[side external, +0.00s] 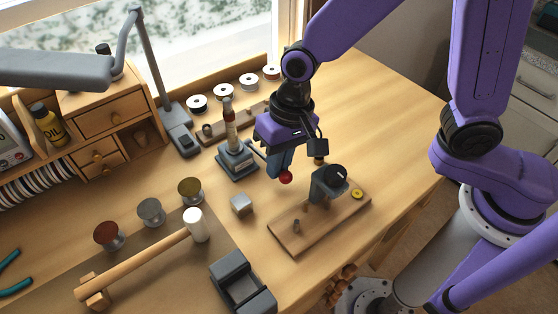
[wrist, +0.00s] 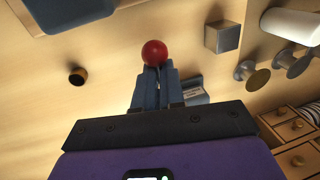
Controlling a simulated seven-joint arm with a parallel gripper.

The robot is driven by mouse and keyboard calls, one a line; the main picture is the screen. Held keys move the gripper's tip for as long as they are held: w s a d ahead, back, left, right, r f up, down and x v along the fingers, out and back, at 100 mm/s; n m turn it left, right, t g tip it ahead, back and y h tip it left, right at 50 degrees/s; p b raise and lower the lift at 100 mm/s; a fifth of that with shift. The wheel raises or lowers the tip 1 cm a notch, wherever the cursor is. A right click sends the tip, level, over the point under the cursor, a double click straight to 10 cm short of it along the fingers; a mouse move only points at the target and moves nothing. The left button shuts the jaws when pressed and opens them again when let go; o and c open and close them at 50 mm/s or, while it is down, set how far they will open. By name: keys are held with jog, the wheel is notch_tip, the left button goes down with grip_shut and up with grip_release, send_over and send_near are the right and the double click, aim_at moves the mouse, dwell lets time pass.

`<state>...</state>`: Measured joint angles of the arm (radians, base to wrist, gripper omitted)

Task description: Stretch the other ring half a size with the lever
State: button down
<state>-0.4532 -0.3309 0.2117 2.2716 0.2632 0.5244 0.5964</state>
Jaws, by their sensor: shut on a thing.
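My gripper (side external: 284,170) is shut at the red ball knob (side external: 285,177); in the wrist view the red ball (wrist: 154,52) sits at the tips of the closed fingers (wrist: 155,80). A thin lever rod runs from behind the gripper to the ring stretcher, a grey block base (side external: 238,164) with an upright post (side external: 230,130) carrying copper-coloured bands. Part of the stretcher base (wrist: 194,90) shows beside the fingers in the wrist view. Which band is a ring is too small to tell. The fingers hide most of the rod.
A wooden board (side external: 290,232) with a dark grey clamp (side external: 328,184) and a yellow round piece (side external: 357,193) lies right of the gripper. A steel cube (side external: 241,204), a mallet (side external: 140,260) and a small dark cup (wrist: 77,76) are nearby. Bare tabletop lies at back right.

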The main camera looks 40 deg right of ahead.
jog(key=shift+s+g, duration=0.3)
jog(key=shift+w+a+r+g, duration=0.1)
jog(key=shift+w+r+g, duration=0.2)
jog(key=shift+r+g, duration=0.35)
jog(key=w+r, duration=0.2)
jog(key=r, duration=0.1)
jog(key=shift+w+r, duration=0.3)
jog(key=shift+w, duration=0.05)
jog(key=shift+w+r+g, duration=0.45)
jog(key=shift+w+g, duration=0.05)
jog(key=shift+g, duration=0.05)
jog(key=shift+w+r, duration=0.4)
jog(key=shift+w, duration=0.4)
jog(key=shift+w+r, duration=0.1)
jog(key=shift+w, duration=0.2)
dwell(1.3)
dwell(1.0)
jog(key=c, duration=1.2)
grip_release()
jog(key=shift+s, duration=0.1)
